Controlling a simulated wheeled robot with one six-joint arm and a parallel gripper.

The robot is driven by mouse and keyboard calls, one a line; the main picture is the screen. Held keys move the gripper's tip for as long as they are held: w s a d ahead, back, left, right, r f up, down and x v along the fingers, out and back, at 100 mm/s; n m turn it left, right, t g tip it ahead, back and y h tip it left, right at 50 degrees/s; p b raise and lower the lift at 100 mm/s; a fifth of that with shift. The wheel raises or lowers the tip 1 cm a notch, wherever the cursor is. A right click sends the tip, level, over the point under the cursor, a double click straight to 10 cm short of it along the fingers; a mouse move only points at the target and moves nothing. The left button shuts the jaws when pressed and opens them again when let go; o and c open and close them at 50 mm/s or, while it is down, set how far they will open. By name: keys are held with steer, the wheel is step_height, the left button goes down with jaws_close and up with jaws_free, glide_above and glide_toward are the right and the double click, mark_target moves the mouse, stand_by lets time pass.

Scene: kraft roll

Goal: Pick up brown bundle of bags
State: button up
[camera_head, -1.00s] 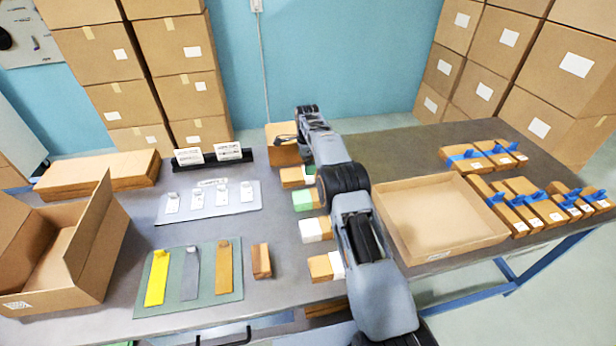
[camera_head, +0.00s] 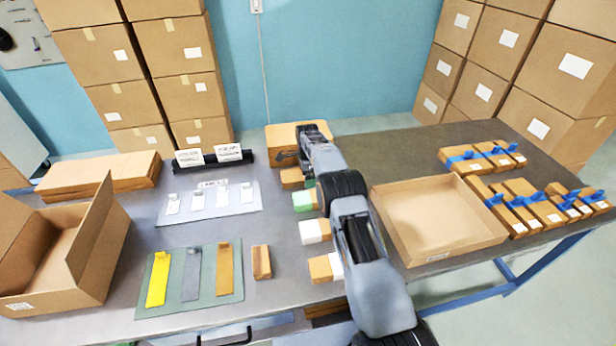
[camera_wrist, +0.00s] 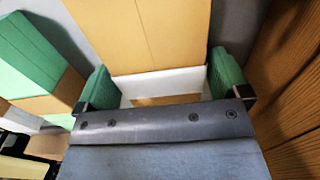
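A brown bundle of bags (camera_head: 291,178) lies at the back of the middle row on the table, partly hidden by my arm. In the wrist view a brown bundle (camera_wrist: 145,35) with a white band (camera_wrist: 165,83) lies directly ahead. My gripper (camera_wrist: 163,80) is open, with its two green-padded fingers wide apart on either side of the white band. I cannot tell whether the pads touch it. In the head view my gripper (camera_head: 284,158) is at the back of the row, its fingers mostly hidden.
A green bundle (camera_head: 303,201) with a brown band is close by, left in the wrist view (camera_wrist: 27,50). More bundles (camera_head: 314,231) lie nearer. A brown box (camera_head: 318,130) stands behind. An open shallow carton (camera_head: 440,215) is on the right, with blue-tied bundles (camera_head: 520,203) beyond it.

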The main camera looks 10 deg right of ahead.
steer(key=c, duration=0.7)
steer(key=shift+c, duration=0.4)
steer(key=shift+r, duration=0.15)
